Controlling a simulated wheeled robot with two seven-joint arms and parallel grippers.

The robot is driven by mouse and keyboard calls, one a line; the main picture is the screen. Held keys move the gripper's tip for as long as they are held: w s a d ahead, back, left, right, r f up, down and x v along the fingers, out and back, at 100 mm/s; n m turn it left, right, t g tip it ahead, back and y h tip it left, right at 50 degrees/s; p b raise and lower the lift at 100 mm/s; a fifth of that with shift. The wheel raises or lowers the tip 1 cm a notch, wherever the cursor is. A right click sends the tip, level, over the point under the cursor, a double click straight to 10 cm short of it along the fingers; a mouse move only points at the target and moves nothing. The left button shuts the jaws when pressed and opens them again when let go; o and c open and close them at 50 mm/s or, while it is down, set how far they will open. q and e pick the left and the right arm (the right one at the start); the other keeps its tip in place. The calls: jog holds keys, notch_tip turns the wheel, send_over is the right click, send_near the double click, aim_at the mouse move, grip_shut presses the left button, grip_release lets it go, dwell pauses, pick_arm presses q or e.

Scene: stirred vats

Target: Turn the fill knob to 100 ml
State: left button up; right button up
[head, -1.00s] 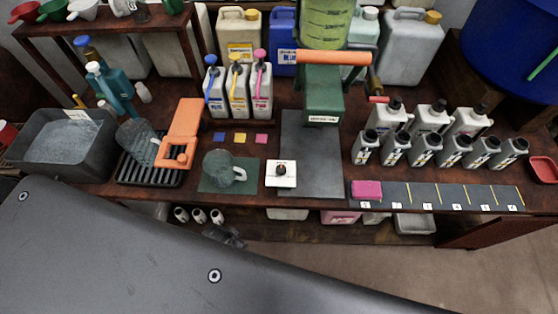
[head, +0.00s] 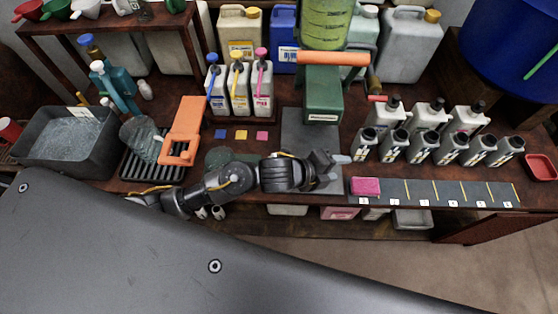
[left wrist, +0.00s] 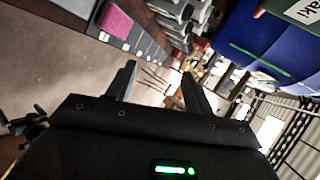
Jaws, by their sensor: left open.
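The white plate with the black knob is hidden in the head view now, behind my left arm. My left gripper (head: 336,167) is open and empty, above the right part of the dark grey mat (head: 300,128), pointing right. In the left wrist view its two fingers (left wrist: 158,73) stand apart with nothing between them. The green dispenser (head: 322,98) with an orange handle stands behind the gripper. The glass mug's place on the green mat (head: 225,154) is mostly covered by my arm. My right gripper is not in view.
Several grey bottles (head: 423,145) stand to the right of the gripper. A pink sponge (head: 365,186) lies on the numbered strip (head: 440,193) at the front edge. An orange stand (head: 183,130) and a glass jug (head: 140,138) on a rack are left. A red tray (head: 541,168) is far right.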

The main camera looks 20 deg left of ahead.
pick_arm(q)
jog(key=w+a+f+m+g+y, duration=0.1)
jog(key=w+a+m+g+y, duration=0.25)
jog(key=a+m, duration=0.95)
jog(key=w+a+f+m+g+y, duration=0.15)
jog(key=a+m+g, duration=0.5)
jog(key=m, duration=0.95)
jog(key=shift+t, duration=0.8)
jog(key=p+x, duration=0.1)
jog(key=x, duration=0.2)
jog(key=p+x, duration=0.1)
jog(key=x, duration=0.1)
jog(key=a+p+x, duration=0.1)
jog(key=p+x, duration=0.1)
jog(key=x, duration=0.1)
jog(key=shift+s+d+f, duration=0.15)
jog(key=shift+f, duration=0.3)
jog(key=shift+d+f, duration=0.2)
jog(key=shift+f, duration=0.4)
